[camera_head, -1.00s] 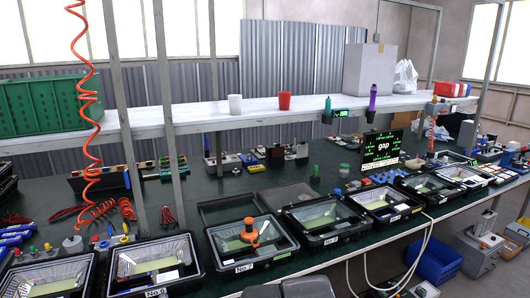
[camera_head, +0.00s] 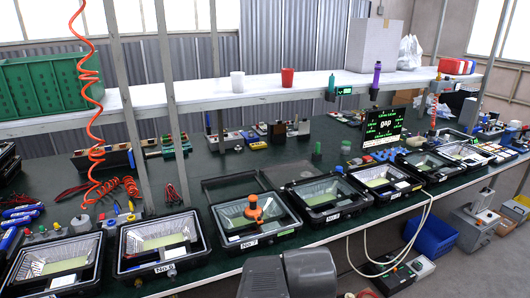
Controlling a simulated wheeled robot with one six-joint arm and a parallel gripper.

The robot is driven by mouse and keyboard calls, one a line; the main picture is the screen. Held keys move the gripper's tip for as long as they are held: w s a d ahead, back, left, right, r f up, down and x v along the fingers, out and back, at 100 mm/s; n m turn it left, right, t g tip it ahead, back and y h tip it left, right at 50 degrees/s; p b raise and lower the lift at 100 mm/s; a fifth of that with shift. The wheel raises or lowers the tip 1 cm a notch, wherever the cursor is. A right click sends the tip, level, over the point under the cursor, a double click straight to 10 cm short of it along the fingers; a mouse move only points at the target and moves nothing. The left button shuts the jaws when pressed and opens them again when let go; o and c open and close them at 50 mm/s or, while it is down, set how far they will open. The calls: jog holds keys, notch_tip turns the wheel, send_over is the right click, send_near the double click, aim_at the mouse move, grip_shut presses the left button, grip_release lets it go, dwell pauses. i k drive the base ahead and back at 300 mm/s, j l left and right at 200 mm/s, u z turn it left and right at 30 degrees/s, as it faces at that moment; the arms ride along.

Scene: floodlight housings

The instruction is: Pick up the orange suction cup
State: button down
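The orange suction cup (camera_head: 253,209) stands on the floodlight housing marked No 7 (camera_head: 268,238), the black-framed one near the front edge of the bench. Its knob-like upper part points up. My gripper's fingers are not in view. Only a grey part of my arm shows at the bottom middle, in front of the bench and below the No 7 housing.
More black floodlight housings stand in a row, including No 6 (camera_head: 160,243) at the left and another (camera_head: 325,197) at the right. An orange coiled hose (camera_head: 92,110) hangs at the left. A long white shelf (camera_head: 200,95) runs above the dark bench. Metal posts rise at the left.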

aim_at(251, 213)
jog(key=i+u, duration=0.35)
jog(key=i+l+u, duration=0.35)
jog(key=i+j, duration=0.1)
